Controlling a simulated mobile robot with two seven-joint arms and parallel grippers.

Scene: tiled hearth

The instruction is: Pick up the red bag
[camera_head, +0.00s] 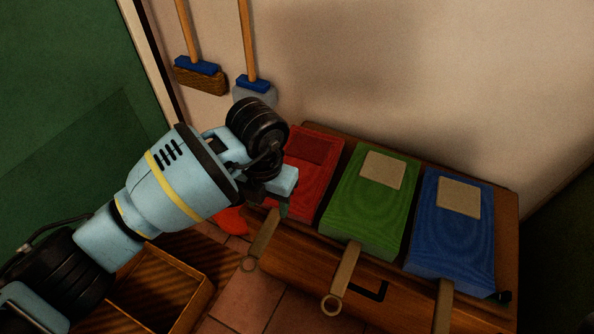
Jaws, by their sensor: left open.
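The red bag (322,171) lies flat at the left end of the wooden chest's top, with a darker red patch near its upper end. My left gripper (273,194) is open at the bag's left edge and hides part of that side. I cannot tell whether its fingers touch the bag. My right gripper is not in view.
A green bag (357,220) and a blue bag (448,245) lie right of the red one on the wooden chest (312,268). A red shape (231,219) shows under my left arm. An open wooden box (189,318) stands below left. Two brooms hang on the wall.

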